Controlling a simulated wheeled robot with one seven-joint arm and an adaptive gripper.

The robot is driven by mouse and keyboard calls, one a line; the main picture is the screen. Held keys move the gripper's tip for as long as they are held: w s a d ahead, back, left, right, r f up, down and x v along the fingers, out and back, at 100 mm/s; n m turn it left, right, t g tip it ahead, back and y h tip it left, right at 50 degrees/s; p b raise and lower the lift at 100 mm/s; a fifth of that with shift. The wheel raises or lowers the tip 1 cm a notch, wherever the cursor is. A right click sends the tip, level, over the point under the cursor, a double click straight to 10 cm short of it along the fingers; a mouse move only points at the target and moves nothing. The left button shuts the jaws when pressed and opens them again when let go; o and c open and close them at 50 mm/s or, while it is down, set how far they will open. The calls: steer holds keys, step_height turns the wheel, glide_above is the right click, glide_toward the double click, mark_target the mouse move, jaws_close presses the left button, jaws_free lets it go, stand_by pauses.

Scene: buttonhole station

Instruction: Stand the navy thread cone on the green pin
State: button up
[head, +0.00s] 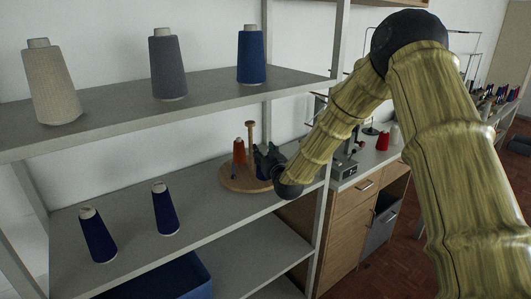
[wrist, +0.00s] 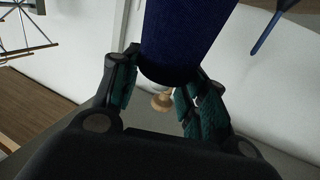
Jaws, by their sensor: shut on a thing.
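My gripper (head: 266,162) is over the right side of a round wooden base (head: 240,182) on the lower shelf. In the wrist view my gripper's teal-padded fingers (wrist: 162,95) are shut on a navy thread cone (wrist: 182,38), which fills the space between and beyond them. In the head view the held cone is hard to tell from the dark fingers. The base carries an orange cone (head: 239,152) and a wooden post (head: 251,140) with a knob on top. I cannot make out the green pin; gripper and arm cover that side of the base.
Two other navy cones (head: 98,238) (head: 165,210) stand on the lower shelf at left. The upper shelf (head: 200,108) holds a beige cone (head: 50,85), a grey cone (head: 167,66) and a blue cone (head: 251,57). A shelf upright (head: 327,170) stands right of my gripper.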

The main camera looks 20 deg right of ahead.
steer(key=shift+f, duration=0.3)
steer(key=o, duration=1.5)
steer(key=s, duration=1.2)
steer(key=shift+d, duration=0.2)
